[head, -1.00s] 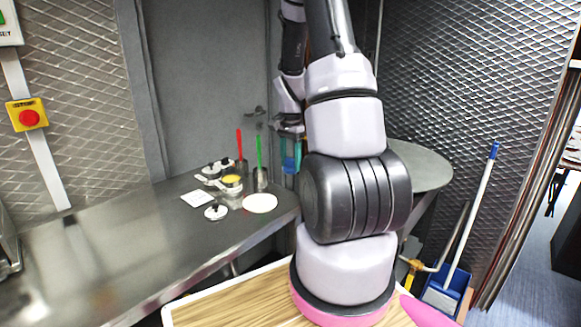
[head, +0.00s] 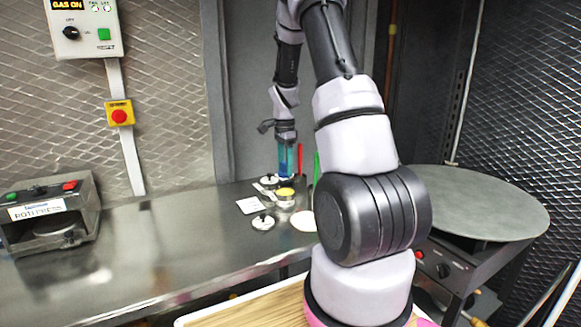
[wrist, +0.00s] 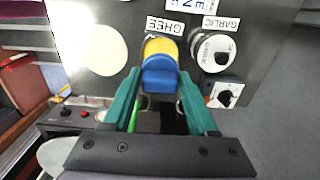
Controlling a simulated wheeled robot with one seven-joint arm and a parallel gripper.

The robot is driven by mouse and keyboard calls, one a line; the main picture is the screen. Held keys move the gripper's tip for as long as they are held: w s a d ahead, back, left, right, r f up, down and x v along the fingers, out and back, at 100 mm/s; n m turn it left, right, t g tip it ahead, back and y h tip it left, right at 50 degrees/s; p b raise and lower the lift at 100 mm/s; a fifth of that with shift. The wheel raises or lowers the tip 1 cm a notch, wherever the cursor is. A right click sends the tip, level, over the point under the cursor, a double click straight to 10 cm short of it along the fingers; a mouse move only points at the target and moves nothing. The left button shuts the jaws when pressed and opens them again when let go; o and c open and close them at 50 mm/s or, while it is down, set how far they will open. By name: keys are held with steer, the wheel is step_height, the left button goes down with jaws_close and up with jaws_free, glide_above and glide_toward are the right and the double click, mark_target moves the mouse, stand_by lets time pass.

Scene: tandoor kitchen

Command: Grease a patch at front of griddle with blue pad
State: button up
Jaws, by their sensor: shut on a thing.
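My gripper (head: 285,170) is shut on the blue pad (wrist: 160,76), which sits between the teal fingers in the wrist view. In the head view the pad's end is just above or at the ghee pot (head: 286,198), which holds yellow ghee. In the wrist view the pad overlaps the yellow ghee (wrist: 162,46) beside the GHEE label; I cannot tell whether it touches. The griddle (head: 470,200) is a large round grey plate at the right, apart from the gripper and partly hidden by my arm.
Lidded pots (head: 264,222), a white card (head: 250,205) and a pale round disc (head: 303,221) stand near the ghee pot on the steel counter (head: 150,250). A red-handled utensil (head: 300,159) and a green one (head: 317,163) rise behind. A roti press (head: 48,215) stands left; mid-counter is clear.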

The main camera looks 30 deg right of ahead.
steer(key=shift+f, duration=2.75)
steer(key=shift+f, duration=0.55)
steer(key=shift+r, duration=3.55)
